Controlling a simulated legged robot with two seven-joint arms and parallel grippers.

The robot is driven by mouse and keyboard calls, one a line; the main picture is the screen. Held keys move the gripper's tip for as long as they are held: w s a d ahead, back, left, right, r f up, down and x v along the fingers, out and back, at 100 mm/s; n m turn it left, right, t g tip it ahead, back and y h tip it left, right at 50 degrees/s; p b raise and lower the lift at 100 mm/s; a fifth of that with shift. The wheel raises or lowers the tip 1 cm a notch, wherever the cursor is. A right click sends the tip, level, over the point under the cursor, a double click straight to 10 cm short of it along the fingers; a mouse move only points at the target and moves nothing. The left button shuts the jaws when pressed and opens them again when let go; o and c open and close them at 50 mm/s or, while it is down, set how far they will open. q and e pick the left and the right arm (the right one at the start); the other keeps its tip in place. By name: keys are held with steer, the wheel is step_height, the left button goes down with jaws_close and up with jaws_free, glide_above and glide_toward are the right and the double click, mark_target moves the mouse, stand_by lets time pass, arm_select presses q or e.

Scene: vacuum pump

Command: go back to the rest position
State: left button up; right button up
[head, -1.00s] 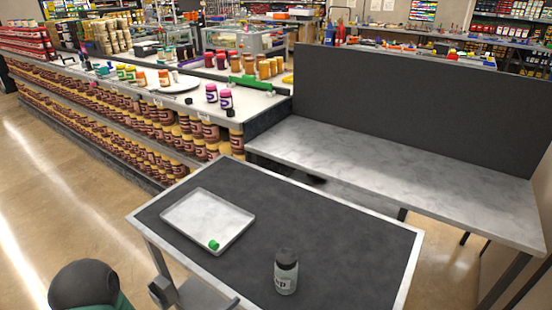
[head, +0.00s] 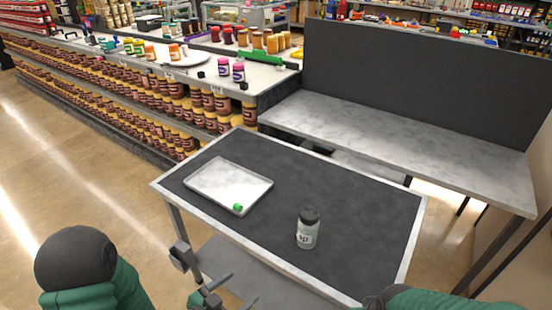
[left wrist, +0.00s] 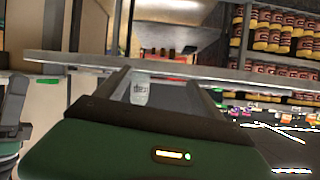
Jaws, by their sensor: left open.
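My left gripper (head: 232,292) shows at the bottom of the head view, low and in front of the dark-topped table (head: 360,195). Its two fingers are apart with nothing between them.
A light tray (head: 215,190) with a small green piece (head: 238,208) in its front corner lies on the table. A grey bench (head: 400,140) with a dark back panel stands behind. Shelves of jars (head: 150,120) run along the left. Open floor (head: 60,180) lies at the left.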

arm_select(q)
steer(key=a+r+n+g+y+p, duration=0.35)
steer(key=a+y, duration=0.25)
steer(key=a, duration=0.3)
steer(key=s+r+n+g+y+p, duration=0.2)
steer(key=s+r+n+g, duration=0.2)
steer(key=s+r, duration=0.3)
steer(key=s+n, duration=0.1)
steer(key=s, duration=0.3)
steer(key=shift+s+a+g+p, duration=0.15)
steer(key=shift+a+g+p, duration=0.1)
steer(key=shift+g+p, duration=0.1)
steer(key=shift+s+r, duration=0.1)
steer(key=shift+r, duration=0.05)
